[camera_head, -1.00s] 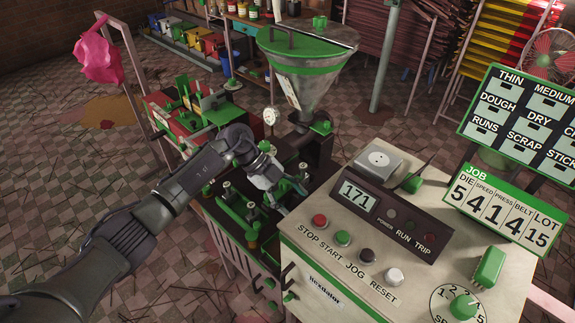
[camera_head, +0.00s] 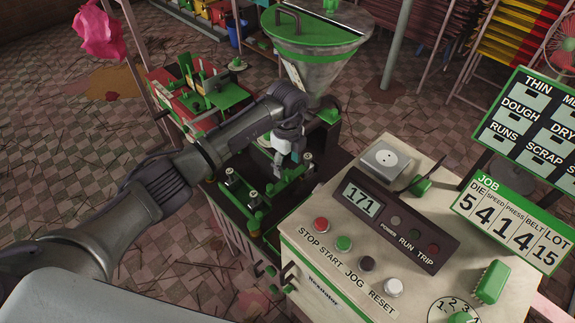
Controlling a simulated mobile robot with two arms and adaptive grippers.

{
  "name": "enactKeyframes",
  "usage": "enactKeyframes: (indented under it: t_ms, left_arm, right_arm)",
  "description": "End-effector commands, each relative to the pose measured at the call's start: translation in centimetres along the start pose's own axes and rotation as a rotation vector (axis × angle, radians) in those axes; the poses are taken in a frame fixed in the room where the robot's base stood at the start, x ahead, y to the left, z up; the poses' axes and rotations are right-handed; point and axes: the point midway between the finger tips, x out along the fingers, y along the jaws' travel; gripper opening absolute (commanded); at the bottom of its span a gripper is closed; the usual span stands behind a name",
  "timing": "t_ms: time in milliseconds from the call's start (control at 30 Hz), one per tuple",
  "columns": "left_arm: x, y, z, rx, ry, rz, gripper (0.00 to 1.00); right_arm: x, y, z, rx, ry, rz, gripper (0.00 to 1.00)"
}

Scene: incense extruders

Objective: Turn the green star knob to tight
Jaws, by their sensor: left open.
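The machine bed (camera_head: 240,207) below the hopper carries green clamp bars (camera_head: 236,190) and several bolts with pale tops. I cannot tell for sure which small green part is the star knob; the area under the gripper is partly hidden by it. My left gripper (camera_head: 287,160) is open and points down over the back right part of the bed, close to the green parts. I cannot tell whether it touches any of them. My right gripper is not in view.
The control box (camera_head: 400,250) with display, buttons and a green dial (camera_head: 462,319) stands to the right of the bed. The hopper (camera_head: 318,62) rises behind the gripper. A red and green machine (camera_head: 190,100) stands at the left. The job board (camera_head: 510,215) is at the right.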

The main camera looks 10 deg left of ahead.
Motion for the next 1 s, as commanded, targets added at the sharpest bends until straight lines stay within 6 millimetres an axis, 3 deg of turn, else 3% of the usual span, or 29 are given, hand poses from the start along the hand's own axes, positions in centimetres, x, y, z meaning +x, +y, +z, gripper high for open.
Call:
enactKeyframes:
  t_ms: [233, 567, 933, 1000]
  left_arm:
    - [2.7, 0.0, -0.1, 0.001, 0.001, 0.001, 0.60]
    - [3.1, 0.0, 0.0, 0.002, 0.001, 0.000, 0.60]
    - [3.0, 0.0, 0.0, 0.001, 0.001, 0.000, 0.00]
    - [3.0, 0.0, 0.0, 0.002, 0.001, 0.000, 0.00]
  right_arm:
    - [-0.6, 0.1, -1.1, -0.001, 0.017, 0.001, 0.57]
    - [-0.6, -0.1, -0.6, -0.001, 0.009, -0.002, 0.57]
    - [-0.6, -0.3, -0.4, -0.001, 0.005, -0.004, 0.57]
    - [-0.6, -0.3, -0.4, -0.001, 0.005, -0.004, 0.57]
